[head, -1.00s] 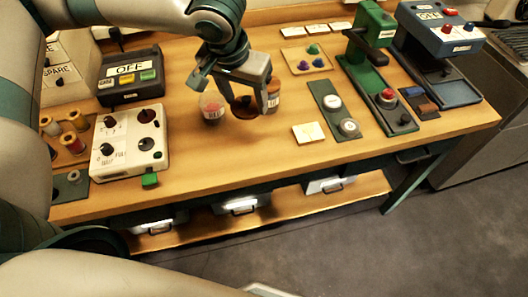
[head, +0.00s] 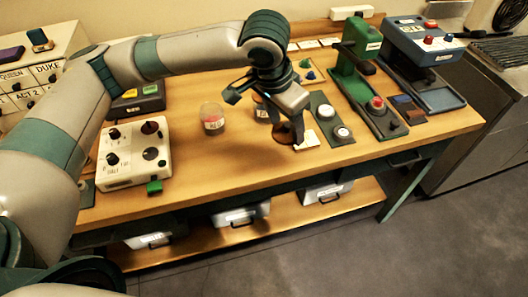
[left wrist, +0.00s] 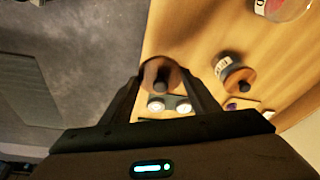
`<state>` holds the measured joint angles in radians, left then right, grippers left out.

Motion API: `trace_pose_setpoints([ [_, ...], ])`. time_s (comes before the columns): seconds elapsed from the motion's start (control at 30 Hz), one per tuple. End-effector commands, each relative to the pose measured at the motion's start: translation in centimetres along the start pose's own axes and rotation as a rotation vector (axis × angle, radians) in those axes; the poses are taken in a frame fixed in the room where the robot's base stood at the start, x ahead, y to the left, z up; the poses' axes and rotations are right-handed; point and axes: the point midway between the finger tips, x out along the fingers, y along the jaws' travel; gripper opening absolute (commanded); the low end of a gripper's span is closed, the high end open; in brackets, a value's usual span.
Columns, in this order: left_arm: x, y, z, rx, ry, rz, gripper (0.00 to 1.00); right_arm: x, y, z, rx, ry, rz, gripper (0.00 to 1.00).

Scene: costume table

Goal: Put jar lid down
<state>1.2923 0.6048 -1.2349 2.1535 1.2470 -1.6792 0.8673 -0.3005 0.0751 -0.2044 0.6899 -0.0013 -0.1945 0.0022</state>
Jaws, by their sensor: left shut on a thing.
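My left gripper (head: 286,138) is shut on the jar lid (left wrist: 153,80), a brown disc with a dark knob. In the head view the lid (head: 284,132) hangs near the table's front half, partly covered by the fingers. Its height above the wood is hard to tell. A clear jar with reddish contents (head: 212,120) stands to the left of the gripper. A second jar (head: 262,112) is partly hidden behind the gripper; in the left wrist view it (left wrist: 226,67) wears a brown lid with a dark knob. My right gripper is not in view.
A cream pad (head: 305,139) lies just right of the gripper, beside a dark plate with two round white pieces (head: 342,132). A green press (head: 361,65) and a blue machine (head: 423,40) stand right. A white control box (head: 133,150) stands left. Bare wood (head: 225,165) lies in front.

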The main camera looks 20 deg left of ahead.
Motion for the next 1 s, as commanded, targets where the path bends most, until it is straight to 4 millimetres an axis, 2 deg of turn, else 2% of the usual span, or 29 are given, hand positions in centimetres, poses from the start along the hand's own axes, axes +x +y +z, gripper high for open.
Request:
trace_pose_setpoints([
  [0.1, 0.8, 1.8, -1.3, 0.108, 0.000, 0.042, 0.34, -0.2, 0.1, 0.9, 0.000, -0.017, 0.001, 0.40],
  [0.37, 1.7, 3.5, -2.6, 0.257, 0.002, 0.088, 0.34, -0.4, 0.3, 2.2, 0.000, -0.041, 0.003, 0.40],
  [0.83, 1.9, 3.7, -2.8, 0.284, 0.001, 0.094, 0.34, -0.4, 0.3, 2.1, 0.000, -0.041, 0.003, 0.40],
  [1.0, 2.2, 3.0, -2.3, 0.281, 0.000, 0.095, 0.34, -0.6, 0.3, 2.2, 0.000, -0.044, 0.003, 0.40],
])
